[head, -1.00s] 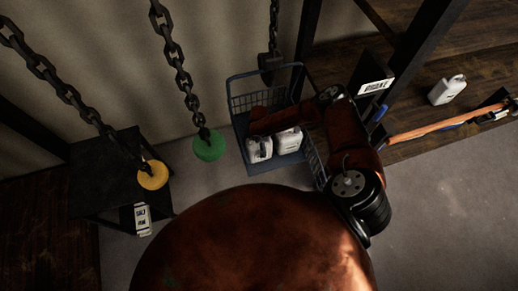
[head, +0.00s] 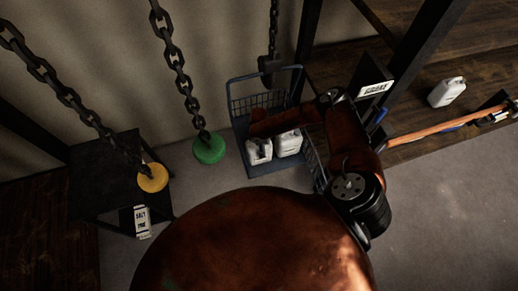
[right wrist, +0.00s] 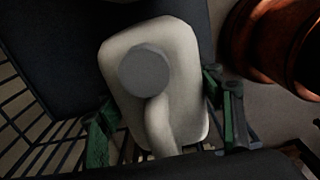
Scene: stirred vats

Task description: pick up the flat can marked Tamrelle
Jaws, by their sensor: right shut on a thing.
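Two white flat cans with handles stand in the blue wire cart, a left one (head: 259,151) and a right one (head: 288,143). My right arm reaches over the cart from the right, and its gripper is hard to make out in the head view. In the right wrist view, a white can (right wrist: 185,60) with a round grey cap is seen from above. My right gripper (right wrist: 165,122) has its green fingers on both sides of it, shut on it. I cannot tell which of the two cans it is. No Tamrelle marking is readable. My left gripper is not in view.
The blue cart (head: 272,168) has wire sides close to the gripper. Another white can (head: 446,92) stands on the wooden shelf at right. Green (head: 209,149) and yellow (head: 153,178) discs hang by chains.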

